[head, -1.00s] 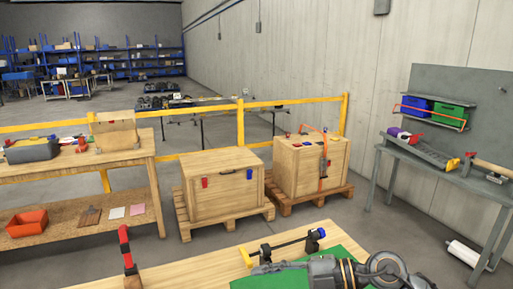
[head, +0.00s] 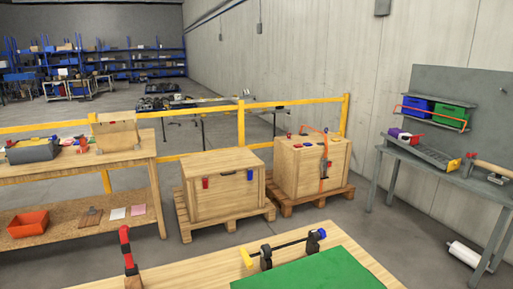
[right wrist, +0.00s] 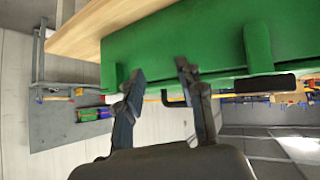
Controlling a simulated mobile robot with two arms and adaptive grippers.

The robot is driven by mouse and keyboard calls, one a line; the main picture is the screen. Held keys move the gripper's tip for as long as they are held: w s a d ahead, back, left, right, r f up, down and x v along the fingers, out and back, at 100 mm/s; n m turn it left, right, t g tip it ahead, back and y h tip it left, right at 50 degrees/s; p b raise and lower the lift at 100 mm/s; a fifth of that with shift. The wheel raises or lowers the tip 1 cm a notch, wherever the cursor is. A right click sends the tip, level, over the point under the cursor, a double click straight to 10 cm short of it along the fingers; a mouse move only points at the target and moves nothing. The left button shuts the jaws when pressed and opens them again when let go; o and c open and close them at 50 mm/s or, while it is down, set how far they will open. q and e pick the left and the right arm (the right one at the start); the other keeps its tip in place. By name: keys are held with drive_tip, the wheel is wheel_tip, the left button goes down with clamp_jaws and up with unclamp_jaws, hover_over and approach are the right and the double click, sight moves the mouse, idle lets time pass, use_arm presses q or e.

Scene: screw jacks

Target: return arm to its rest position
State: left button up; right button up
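My right gripper (right wrist: 158,85) shows in the right wrist view with its two dark fingers spread apart and nothing between them. It sits close to a green surface (right wrist: 200,45) that fills the top of that view; I cannot tell whether it touches. In the head view neither gripper shows. The workbench (head: 225,264) with a green mat (head: 315,272) is at the bottom of the head view. A bar clamp with a yellow end and a blue end (head: 285,247) stands behind the mat. A red and black clamp (head: 128,250) stands upright at the bench's left.
Two wooden crates (head: 222,203) (head: 325,180) stand on pallets beyond the bench. A yellow railing (head: 200,153) runs behind them. A wooden shelf table (head: 75,215) is at left. A grey side table (head: 425,165) with bins is at right. The mat's visible part is clear.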

drive_tip(key=s+a+f+g+y, duration=0.1)
drive_tip(key=s+f+g, duration=0.2)
drive_tip(key=s, duration=0.4)
drive_tip(key=s+f+g, duration=0.3)
drive_tip(key=s, duration=0.4)
wheel_tip(320, 180, down, 27)
drive_tip(key=s+n+g, duration=0.1)
drive_tip(key=s+g, duration=0.1)
drive_tip(key=s+d+f, duration=0.2)
drive_tip(key=s+f, duration=1.3)
drive_tip(key=s, duration=0.1)
drive_tip(key=shift+s+d+f+g, duration=0.2)
drive_tip(key=shift+d+f+g, duration=0.15)
drive_tip(key=shift+d+g, duration=0.05)
